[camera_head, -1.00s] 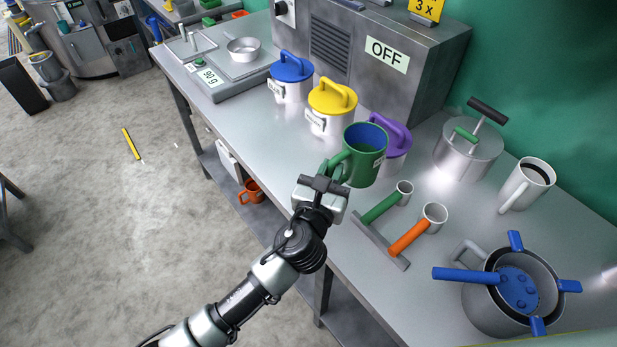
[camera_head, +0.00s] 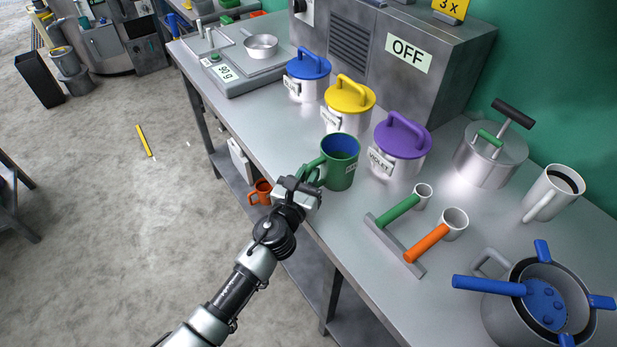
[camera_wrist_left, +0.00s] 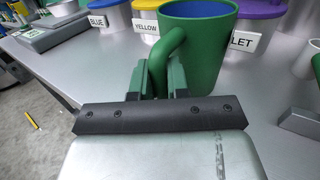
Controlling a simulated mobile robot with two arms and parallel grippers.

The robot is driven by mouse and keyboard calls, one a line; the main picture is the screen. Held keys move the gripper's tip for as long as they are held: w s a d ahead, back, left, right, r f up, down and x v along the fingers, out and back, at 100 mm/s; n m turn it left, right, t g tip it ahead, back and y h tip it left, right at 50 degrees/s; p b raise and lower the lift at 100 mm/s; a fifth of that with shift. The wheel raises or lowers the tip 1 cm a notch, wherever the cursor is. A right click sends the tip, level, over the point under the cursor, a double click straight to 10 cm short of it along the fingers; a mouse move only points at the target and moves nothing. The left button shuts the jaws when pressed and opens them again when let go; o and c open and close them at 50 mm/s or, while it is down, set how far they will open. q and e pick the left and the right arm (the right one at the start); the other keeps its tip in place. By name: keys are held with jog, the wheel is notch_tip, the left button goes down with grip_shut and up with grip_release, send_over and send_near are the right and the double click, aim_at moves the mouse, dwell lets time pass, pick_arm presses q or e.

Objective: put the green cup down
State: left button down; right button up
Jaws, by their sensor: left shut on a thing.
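The green cup (camera_head: 342,166) has a blue inside and stands upright at the front of the metal bench (camera_head: 262,118), in front of the yellow-lidded and violet-lidded jars. My left gripper (camera_head: 308,184) is shut on the cup's handle, from the front left. In the left wrist view the cup (camera_wrist_left: 204,55) fills the upper middle, with the fingers (camera_wrist_left: 163,78) on its handle. I cannot tell whether the cup's base touches the bench or hangs just above it. My right gripper is not in view.
Jars with blue (camera_head: 307,67), yellow (camera_head: 350,95) and purple (camera_head: 402,137) lids stand behind the cup. Green and orange-handled scoops (camera_head: 428,243) lie to its right. A scale (camera_head: 230,65) is at the back left. Bare bench shows left of the cup.

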pick_arm(q)
jog(key=shift+f, duration=0.15)
jog(key=c, duration=1.1)
grip_release()
jog(key=shift+r, duration=0.2)
jog(key=b+v, duration=0.1)
jog(key=v, duration=1.1)
